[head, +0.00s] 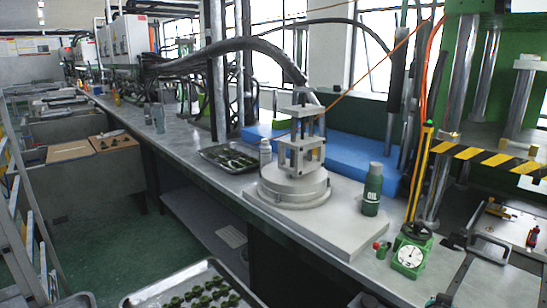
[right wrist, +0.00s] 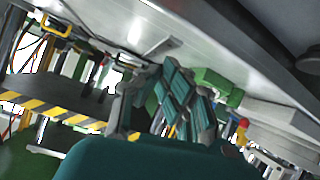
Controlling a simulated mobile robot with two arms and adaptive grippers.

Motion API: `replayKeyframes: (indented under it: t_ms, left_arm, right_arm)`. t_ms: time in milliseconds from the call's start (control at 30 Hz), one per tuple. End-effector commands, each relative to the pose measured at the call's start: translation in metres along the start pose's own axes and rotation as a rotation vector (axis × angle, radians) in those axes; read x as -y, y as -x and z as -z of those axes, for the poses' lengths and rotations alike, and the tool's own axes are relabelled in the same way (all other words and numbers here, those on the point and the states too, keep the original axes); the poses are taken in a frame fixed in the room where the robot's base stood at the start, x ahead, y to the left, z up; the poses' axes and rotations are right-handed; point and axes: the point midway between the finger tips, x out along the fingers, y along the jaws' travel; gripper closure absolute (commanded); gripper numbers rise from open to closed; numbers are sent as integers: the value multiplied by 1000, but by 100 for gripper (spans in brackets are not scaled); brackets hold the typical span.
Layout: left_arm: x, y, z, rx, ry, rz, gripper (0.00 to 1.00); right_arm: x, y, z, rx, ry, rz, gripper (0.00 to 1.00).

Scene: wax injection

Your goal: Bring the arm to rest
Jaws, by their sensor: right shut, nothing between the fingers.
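My right gripper (right wrist: 172,92) shows in the right wrist view, with teal pads and grey links. Its fingers are shut and hold nothing. It is clear of the surfaces around it, with a green part (right wrist: 216,86) of the surroundings behind it.
In the head view, a long grey workbench (head: 222,190) carries a round metal fixture (head: 293,188), a green oil bottle (head: 372,190) and a dial gauge (head: 410,257). A green press with a striped bar (head: 490,154) stands right. A tray of green pieces (head: 165,300) is at the bottom.

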Motion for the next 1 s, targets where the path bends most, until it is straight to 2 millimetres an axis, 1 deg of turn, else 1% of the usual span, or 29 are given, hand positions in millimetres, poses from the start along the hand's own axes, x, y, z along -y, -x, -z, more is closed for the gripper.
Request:
replayKeyframes:
  t_ms: [33, 67, 100, 167, 200, 300, 400, 500, 600, 800, 933, 1000]
  left_arm:
    - [2, 0, -3, 4, 0, 2, 100]
    - [2, 0, -4, 6, 0, 3, 100]
    - [3, 0, -5, 8, 1, 4, 100]
    - [3, 0, -5, 8, 1, 4, 100]
    - [3, 0, -5, 8, 1, 4, 100]
    - [3, 0, -5, 8, 2, 4, 100]
    - [3, 0, -5, 8, 2, 4, 100]
    - [3, 0, -5, 8, 2, 4, 100]
    - [3, 0, -5, 7, 2, 4, 100]
    - [3, 0, -3, 4, 2, 4, 100]
    - [3, 0, -3, 4, 2, 4, 100]
    - [3, 0, -2, 3, 2, 4, 100]
  right_arm:
    - [-2, 12, -27, 41, 43, 24, 100]
    - [-3, 21, -42, 68, 70, 44, 100]
    - [-3, 35, -64, 109, 110, 76, 100]
    - [-2, 61, -100, 179, 176, 137, 100]
    - [-2, 80, -123, 227, 223, 181, 100]
    - [-2, 125, -168, 328, 319, 286, 100]
    - [-3, 160, -198, 402, 388, 367, 100]
    - [-5, 190, -220, 460, 441, 436, 100]
    - [-8, 216, -238, 510, 487, 495, 100]
    - [-16, 263, -264, 595, 562, 604, 100]
    - [-21, 292, -277, 644, 605, 670, 100]
    - [-14, 279, -288, 648, 605, 663, 100]
